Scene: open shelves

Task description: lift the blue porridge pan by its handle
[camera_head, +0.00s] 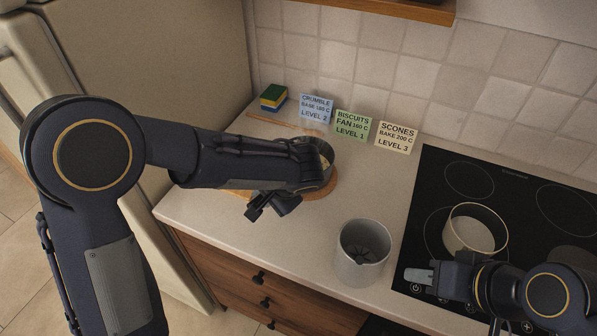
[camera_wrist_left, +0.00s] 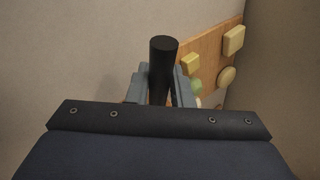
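My left gripper (camera_head: 272,204) is low over the worktop, just in front of a round wooden board (camera_head: 322,190). In the left wrist view a black cylindrical handle (camera_wrist_left: 163,65) stands between its two grey fingers, which lie close on both sides. I cannot tell whether they press on it. A round rim with a pale inside (camera_head: 327,158) shows behind my left wrist and may be the pan; my arm hides most of it, and no blue shows. My right gripper (camera_head: 420,275) is over the front edge of the hob, away from the handle; its finger gap is unclear.
A grey jug-like container (camera_head: 362,268) stands right of my left gripper. A pale round tin (camera_head: 475,230) stands on the black hob (camera_head: 440,180). Three cards (camera_head: 352,125) and a sponge (camera_head: 273,97) are near the tiled wall. The left wrist view shows a board with yellowish pieces (camera_wrist_left: 205,65).

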